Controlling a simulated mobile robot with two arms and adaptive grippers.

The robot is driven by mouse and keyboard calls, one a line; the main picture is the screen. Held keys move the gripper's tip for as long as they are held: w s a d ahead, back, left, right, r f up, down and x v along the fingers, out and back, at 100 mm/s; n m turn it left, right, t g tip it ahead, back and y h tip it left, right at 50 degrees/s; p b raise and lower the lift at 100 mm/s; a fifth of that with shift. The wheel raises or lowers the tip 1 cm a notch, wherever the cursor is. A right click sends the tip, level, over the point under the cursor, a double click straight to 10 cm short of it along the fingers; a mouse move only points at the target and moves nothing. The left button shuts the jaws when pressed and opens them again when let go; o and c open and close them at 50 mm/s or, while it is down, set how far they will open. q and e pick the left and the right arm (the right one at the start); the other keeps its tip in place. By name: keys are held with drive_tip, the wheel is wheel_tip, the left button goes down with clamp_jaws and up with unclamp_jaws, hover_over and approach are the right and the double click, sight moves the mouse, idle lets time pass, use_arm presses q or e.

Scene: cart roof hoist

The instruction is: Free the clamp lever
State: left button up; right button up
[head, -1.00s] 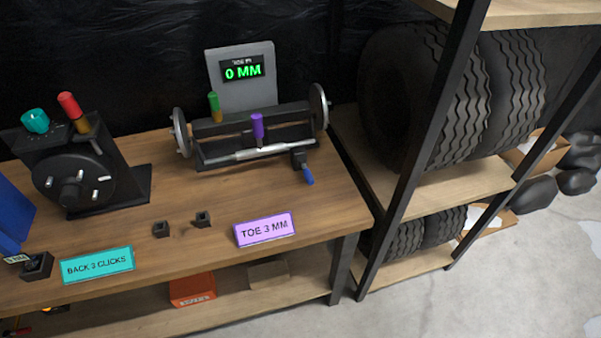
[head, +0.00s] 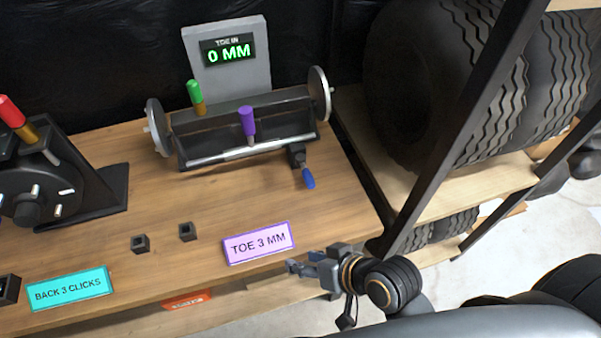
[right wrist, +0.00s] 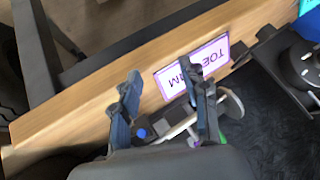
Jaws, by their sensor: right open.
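The clamp lever (head: 308,178) has a blue grip and hangs from a black block at the right end of the toe rig's silver rod (head: 250,150). In the right wrist view a blue spot (right wrist: 141,133) shows between my fingers, likely the lever's grip. My right gripper (head: 293,267) is open and empty at the bench's front right edge, in front of the lever and apart from it. Its two spread fingers show in the right wrist view (right wrist: 160,76). The display (head: 230,50) reads 0 MM. My left gripper is out of view.
The purple-handled tool (head: 247,122) and green-handled tool (head: 195,92) stand upright at the rig. A lilac TOE 3 MM sign (head: 258,243) lies near the front edge. A tyre rack (head: 455,120) stands close on the right.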

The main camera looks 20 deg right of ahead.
drive_tip(key=w+a+r+m+t+y, duration=0.1)
drive_tip(key=w+a+r+m+t, duration=0.25)
drive_tip(key=r+m, duration=0.2)
drive_tip(key=w+a+r+m+t+y, duration=0.2)
drive_tip(key=w+a+r+m+t, duration=0.15)
drive_tip(key=r+m+t, duration=0.2)
drive_tip(key=d+r+m+t+h, duration=0.1)
drive_tip(key=d+m+t+h, duration=0.25)
drive_tip(key=m+h, duration=0.35)
drive_tip(key=m+g+h, duration=0.4)
drive_tip(key=m+h, duration=0.2)
drive_tip(key=m, duration=0.5)
approach(309, 186)
drive_tip(key=shift+s+a+r, duration=0.5)
drive_tip(key=shift+s+r, duration=0.25)
drive_tip(key=shift+r, duration=0.05)
drive_tip(key=shift+d+f+g, duration=0.1)
drive_tip(key=shift+f+g, duration=0.15)
drive_tip(key=shift+f, duration=0.05)
drive_tip(key=shift+w+d, duration=0.1)
drive_tip(key=shift+w, duration=0.05)
drive_tip(key=p+x, duration=0.1)
drive_tip(key=x, duration=1.2)
drive_tip(key=shift+d+f, duration=0.15)
